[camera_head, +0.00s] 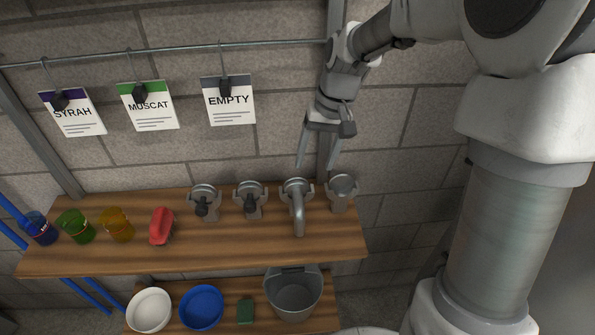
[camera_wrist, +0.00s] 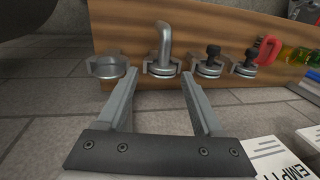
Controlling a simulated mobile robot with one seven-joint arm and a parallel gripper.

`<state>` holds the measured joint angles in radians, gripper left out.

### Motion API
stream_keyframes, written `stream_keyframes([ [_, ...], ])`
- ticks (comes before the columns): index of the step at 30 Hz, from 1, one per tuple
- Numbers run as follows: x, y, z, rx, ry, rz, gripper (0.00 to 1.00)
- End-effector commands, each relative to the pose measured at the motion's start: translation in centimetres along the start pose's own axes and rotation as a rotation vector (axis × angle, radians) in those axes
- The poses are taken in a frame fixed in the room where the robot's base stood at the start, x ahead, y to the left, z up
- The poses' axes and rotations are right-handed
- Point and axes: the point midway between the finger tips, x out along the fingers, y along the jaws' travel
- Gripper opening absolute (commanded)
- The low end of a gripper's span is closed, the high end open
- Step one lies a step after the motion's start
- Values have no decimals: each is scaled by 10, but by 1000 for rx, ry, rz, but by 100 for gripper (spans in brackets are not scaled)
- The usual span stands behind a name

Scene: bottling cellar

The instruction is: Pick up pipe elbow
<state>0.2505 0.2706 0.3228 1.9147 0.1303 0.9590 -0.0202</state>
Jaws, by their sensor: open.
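The pipe elbow (camera_head: 298,208) is a bent grey metal pipe in a round holder on the upper wooden shelf, second from the right in a row of metal fittings. It also shows in the wrist view (camera_wrist: 164,42), rising from its round flange above and between my fingertips. My gripper (camera_head: 318,162) is open and empty, in front of the wall and above the right part of the shelf. In the wrist view its two fingers (camera_wrist: 158,76) are spread apart, with a clear gap between them and the elbow. The holder hides the elbow's lower end.
A cup-like fitting (camera_head: 341,192) stands right of the elbow; two dark-handled fittings (camera_head: 250,200) (camera_head: 205,203) stand left. A grey bucket (camera_head: 293,294) and bowls (camera_head: 201,307) sit on the lower shelf (camera_head: 228,322). Cards (camera_head: 228,102) hang from a rail.

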Motion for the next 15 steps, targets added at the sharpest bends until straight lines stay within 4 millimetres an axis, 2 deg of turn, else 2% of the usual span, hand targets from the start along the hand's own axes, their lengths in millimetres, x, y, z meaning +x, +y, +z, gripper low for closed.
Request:
stream_keyframes([
  [5, 15, -1, -1, 0, -8, -6, 68],
  [15, 88, -2, 0, 0, -11, -6, 68],
])
